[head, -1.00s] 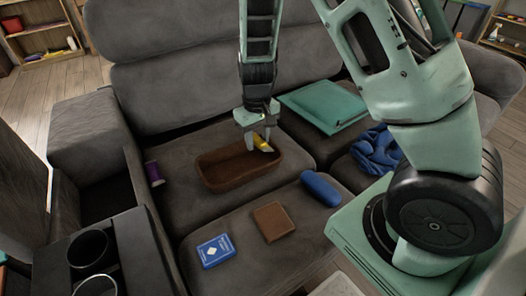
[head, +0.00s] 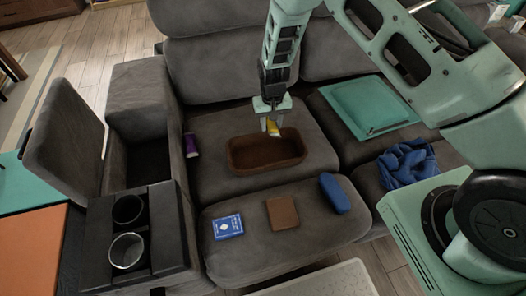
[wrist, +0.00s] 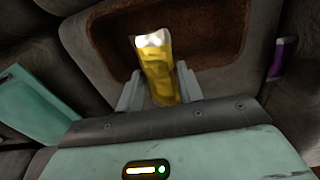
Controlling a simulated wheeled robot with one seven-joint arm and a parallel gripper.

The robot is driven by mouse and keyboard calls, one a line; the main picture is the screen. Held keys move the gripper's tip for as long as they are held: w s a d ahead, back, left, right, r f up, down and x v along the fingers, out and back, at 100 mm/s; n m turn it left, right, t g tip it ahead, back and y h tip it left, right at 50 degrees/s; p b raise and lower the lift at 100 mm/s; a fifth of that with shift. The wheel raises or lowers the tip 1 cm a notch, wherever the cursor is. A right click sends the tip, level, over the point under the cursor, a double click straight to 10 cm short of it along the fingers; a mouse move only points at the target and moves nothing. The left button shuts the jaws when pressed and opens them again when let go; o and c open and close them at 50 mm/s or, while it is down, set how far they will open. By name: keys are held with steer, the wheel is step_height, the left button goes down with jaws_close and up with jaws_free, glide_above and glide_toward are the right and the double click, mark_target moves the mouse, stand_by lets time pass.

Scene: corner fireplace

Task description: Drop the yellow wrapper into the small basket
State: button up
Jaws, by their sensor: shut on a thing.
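The small basket (head: 240,163) is a brown, rounded rectangular tray-like basket on the grey sofa seat. In the wrist view its dark brown inside (wrist: 205,40) lies beyond my fingertips. My gripper (head: 271,128) is shut on the yellow wrapper (head: 272,129) and holds it at the basket's back right edge, seemingly above it. In the wrist view the wrapper (wrist: 158,72) is yellow with a whitish crimped end and sits between the two fingers of my gripper (wrist: 160,88). The basket looks empty in what shows.
A blue card box (head: 228,227), a brown wallet-like square (head: 283,213) and a blue case (head: 334,193) lie in front of the basket. A purple cylinder (head: 191,145) is left. The cup-holder console (head: 150,230) stands front left.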

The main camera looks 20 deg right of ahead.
step_height(320, 180, down, 5)
steer(key=b, duration=0.3)
steer(key=o, duration=1)
steer(key=shift+r, duration=0.15)
step_height(320, 180, up, 17)
steer(key=shift+r, duration=0.1)
